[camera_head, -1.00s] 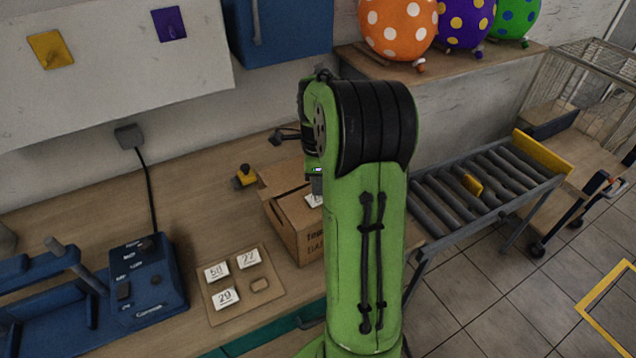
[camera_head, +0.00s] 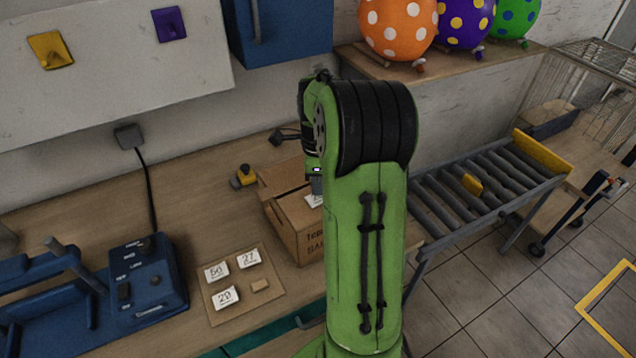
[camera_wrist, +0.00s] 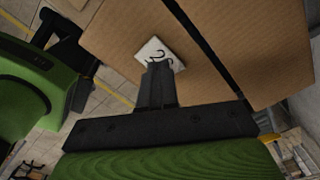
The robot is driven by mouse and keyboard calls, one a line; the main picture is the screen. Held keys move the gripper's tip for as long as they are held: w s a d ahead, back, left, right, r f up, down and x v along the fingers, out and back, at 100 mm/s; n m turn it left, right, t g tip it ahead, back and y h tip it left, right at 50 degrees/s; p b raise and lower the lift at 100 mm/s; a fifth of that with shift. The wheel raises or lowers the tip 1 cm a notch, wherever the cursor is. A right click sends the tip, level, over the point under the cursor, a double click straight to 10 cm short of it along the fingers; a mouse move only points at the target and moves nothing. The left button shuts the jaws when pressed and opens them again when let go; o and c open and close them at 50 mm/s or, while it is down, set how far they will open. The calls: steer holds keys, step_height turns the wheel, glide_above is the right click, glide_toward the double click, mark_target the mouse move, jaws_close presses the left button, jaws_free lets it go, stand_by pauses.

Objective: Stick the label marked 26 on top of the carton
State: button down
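The carton (camera_head: 300,232) is a brown cardboard box on the workbench, partly hidden behind my arm. Its top shows close up in the wrist view (camera_wrist: 215,45), with a dark gap between the flaps. A white label (camera_wrist: 158,53) is at the carton top under my fingertips. A 2 shows on it, and the other digit is partly covered. It also shows as a small white patch in the head view (camera_head: 314,200). My gripper (camera_wrist: 156,75) has its fingers close together and seems shut on this label. I cannot tell whether the label touches the cardboard.
A tan board (camera_head: 238,310) left of the carton holds labels marked 27 (camera_head: 248,259), 29 (camera_head: 225,297) and one reading 50 or 58 (camera_head: 216,271). A blue device (camera_head: 148,285) stands left of it. A roller conveyor (camera_head: 480,190) stands to the right.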

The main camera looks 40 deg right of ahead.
steer(key=shift+f+b, duration=0.7)
steer(key=shift+f, duration=0.25)
stand_by(1.1)
step_height(320, 180, up, 7)
steer(key=p, duration=0.6)
steer(key=shift+r, duration=0.15)
stand_by(0.4)
